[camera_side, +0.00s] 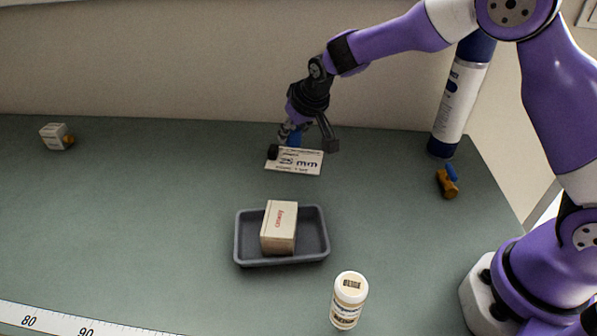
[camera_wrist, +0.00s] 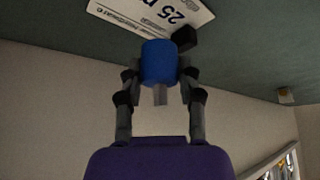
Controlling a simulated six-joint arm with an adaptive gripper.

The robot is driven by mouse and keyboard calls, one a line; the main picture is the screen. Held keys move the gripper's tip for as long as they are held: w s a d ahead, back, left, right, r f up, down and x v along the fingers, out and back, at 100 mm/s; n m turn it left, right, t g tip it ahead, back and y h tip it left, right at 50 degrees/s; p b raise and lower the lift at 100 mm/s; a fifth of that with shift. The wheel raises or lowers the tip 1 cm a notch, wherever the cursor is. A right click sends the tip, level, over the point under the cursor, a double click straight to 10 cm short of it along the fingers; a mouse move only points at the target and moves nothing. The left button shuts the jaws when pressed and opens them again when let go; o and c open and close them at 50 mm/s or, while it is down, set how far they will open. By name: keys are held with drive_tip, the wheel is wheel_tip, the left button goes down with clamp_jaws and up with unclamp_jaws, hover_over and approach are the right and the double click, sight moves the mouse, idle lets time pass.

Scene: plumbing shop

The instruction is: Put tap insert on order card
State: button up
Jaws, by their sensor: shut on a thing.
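The tap insert, a blue cylinder with a grey stem (camera_wrist: 159,62), is between the fingers of my gripper (camera_wrist: 160,85) in the wrist view. My gripper (camera_side: 288,135) is shut on it. In the side view the insert shows as a small blue patch (camera_side: 294,139) at the back edge of the order card. The white order card (camera_side: 298,168) lies flat on the bench, printed "25 mm"; it also shows in the wrist view (camera_wrist: 120,18). The insert overlaps the card in both views; I cannot tell whether it touches it.
A small black block (camera_side: 273,152) is at the card's left end. A grey tray (camera_side: 316,240) holds a carton (camera_side: 279,228). A white bottle (camera_side: 348,300) stands in front. A brass valve (camera_side: 447,186) and a blue-white canister (camera_side: 458,100) are at right, a small box (camera_side: 54,136) far left.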

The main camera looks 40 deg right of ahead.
sight(295, 159)
drive_tip(key=shift+w+d+f, duration=0.2)
drive_tip(key=shift+d+f, duration=0.05)
drive_tip(key=shift+d, duration=0.05)
drive_tip(key=shift+f, duration=2.05)
drive_tip(key=shift+f, duration=0.1)
drive_tip(key=o, duration=0.8)
drive_tip(key=shift+o, duration=0.2)
